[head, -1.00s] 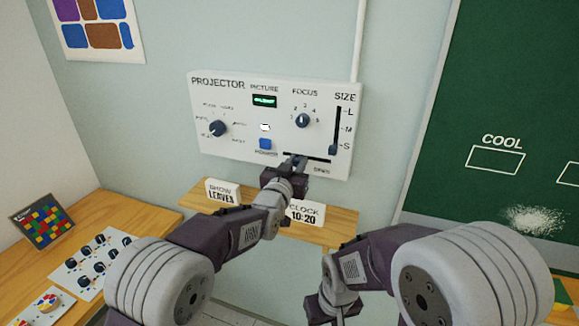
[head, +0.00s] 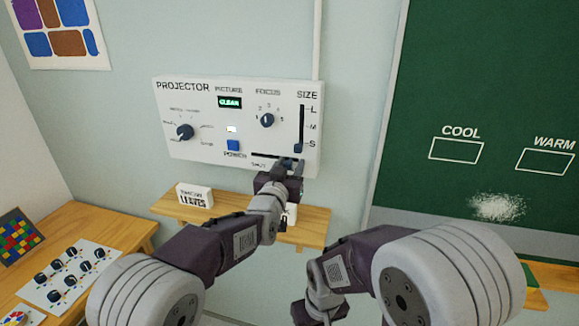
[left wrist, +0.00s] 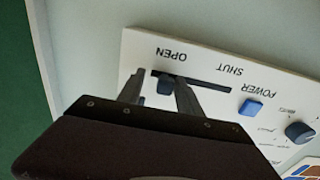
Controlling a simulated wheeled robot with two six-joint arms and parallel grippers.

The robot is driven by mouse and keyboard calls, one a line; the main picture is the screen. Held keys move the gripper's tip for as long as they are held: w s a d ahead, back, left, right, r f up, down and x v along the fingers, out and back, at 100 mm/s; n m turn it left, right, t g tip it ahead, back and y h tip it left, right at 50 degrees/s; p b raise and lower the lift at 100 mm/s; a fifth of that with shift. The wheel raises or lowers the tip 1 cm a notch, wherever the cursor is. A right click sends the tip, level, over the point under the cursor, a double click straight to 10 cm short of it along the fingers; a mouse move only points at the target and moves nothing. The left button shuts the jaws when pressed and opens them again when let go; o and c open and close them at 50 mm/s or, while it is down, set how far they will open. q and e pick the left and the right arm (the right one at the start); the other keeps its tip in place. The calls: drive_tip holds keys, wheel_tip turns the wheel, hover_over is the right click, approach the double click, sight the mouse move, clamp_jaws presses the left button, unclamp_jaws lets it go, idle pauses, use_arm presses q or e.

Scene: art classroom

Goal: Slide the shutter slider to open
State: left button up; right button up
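The white projector panel (head: 203,148) hangs on the wall. Its shutter slot (head: 262,154) runs along the lower right, and the SHUT label shows below its left part. My left gripper (head: 287,163) is at the slot's right part and hides the OPEN label in the head view. In the left wrist view, which is upside down, the dark slider knob (left wrist: 164,86) sits at the OPEN end of the slot. Gripper fingers stand around it with gaps, so the gripper looks open. My right gripper (head: 316,306) hangs low, its fingers hidden.
The blue power button (head: 233,145), focus knob (head: 267,121) and size slider (head: 299,148) are close by on the panel. A wooden shelf (head: 235,211) with small signs juts out below. A green board (head: 470,90) is at right.

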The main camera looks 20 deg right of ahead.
use_arm(q)
drive_tip(key=shift+s+a, duration=0.1)
drive_tip(key=shift+a, duration=0.05)
drive_tip(key=b+v, duration=0.3)
drive_tip(key=v, duration=0.5)
drive_tip(key=shift+s+a, duration=0.2)
drive_tip(key=shift+s, duration=0.15)
